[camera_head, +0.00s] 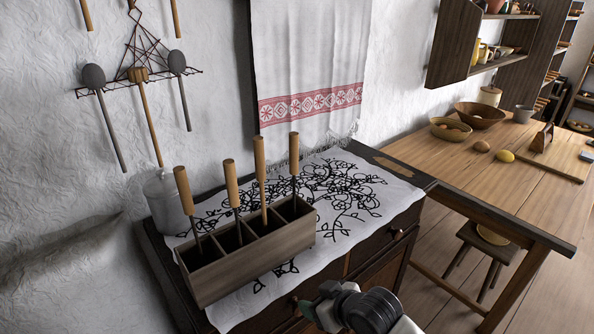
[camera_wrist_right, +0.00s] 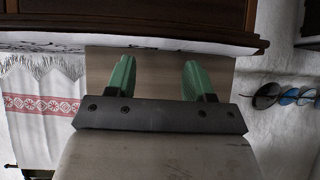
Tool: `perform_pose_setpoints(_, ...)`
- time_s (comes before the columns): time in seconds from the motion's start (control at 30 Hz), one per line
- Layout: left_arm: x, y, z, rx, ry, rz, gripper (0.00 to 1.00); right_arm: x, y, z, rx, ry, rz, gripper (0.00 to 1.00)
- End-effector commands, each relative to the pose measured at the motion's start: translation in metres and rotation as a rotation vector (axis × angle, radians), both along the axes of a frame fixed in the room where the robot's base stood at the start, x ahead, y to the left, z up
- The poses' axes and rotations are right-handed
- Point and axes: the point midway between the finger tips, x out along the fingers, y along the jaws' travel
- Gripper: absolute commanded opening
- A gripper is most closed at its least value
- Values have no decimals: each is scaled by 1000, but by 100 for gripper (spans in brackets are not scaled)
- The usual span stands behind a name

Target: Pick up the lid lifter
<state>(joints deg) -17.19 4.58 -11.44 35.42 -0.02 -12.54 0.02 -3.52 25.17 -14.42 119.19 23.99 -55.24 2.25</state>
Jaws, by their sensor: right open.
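Several tools with upright wooden handles stand in a wooden box with compartments (camera_head: 250,262). From left to right, handles show at the left end (camera_head: 184,190), then (camera_head: 231,183), (camera_head: 259,166) and the right end (camera_head: 294,153). Their lower ends are hidden in the box, so I cannot tell which is the lid lifter. My right gripper (camera_head: 322,305) is low in front of the box, below the handle tops. In the right wrist view its green fingers (camera_wrist_right: 160,76) are open and empty, facing the box's plain wooden side (camera_wrist_right: 160,58). My left gripper is not in view.
The box stands on an embroidered white cloth (camera_head: 345,190) over a dark chest (camera_head: 400,232). A white canister (camera_head: 165,205) is behind its left end. Hanging ladles (camera_head: 105,115) and a towel (camera_head: 310,70) are on the wall. A table (camera_head: 480,170) stands right.

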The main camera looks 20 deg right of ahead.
Motion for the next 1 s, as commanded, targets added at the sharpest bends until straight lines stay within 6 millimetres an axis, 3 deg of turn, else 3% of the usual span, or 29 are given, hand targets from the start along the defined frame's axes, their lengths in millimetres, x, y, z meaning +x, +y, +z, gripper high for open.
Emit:
perform_pose_setpoints(0.27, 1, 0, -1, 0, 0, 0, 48, 66, -11, 81, 87, -228, 65, 53)
perform_pose_setpoints(0.5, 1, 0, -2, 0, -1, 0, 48, 120, -43, 203, 210, -490, 101, 53)
perform_pose_setpoints(0.6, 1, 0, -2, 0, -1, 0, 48, 129, -55, 239, 250, -561, 102, 53)
perform_pose_setpoints(0.77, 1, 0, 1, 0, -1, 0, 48, 139, -60, 263, 281, -603, 100, 53)
perform_pose_setpoints(1.0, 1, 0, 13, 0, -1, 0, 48, 171, -41, 264, 284, -604, 100, 53)
